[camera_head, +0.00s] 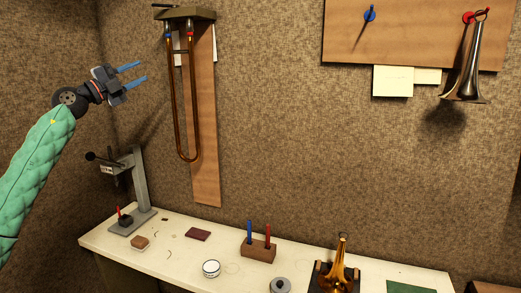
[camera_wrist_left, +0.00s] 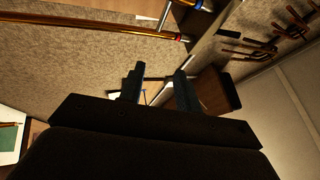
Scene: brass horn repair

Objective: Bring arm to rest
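My left gripper (camera_head: 134,75) is raised at the upper left in the head view, at the end of my green-sleeved arm. Its two blue fingers are apart, with nothing between them. It is left of the hanging brass slide (camera_head: 176,110) and apart from it. In the left wrist view the gripper (camera_wrist_left: 160,85) shows two dark fingers spread with a gap between them. A brass tube (camera_wrist_left: 100,22) crosses the top left of that view. My right gripper is in neither view.
A workbench (camera_head: 185,262) runs below with a grey stand (camera_head: 139,180), a block with blue and red tools (camera_head: 258,250), a white round tin (camera_head: 211,268) and a brass horn piece (camera_head: 341,270). A silver bell (camera_head: 468,75) hangs from the board (camera_head: 420,35). Air around the gripper is clear.

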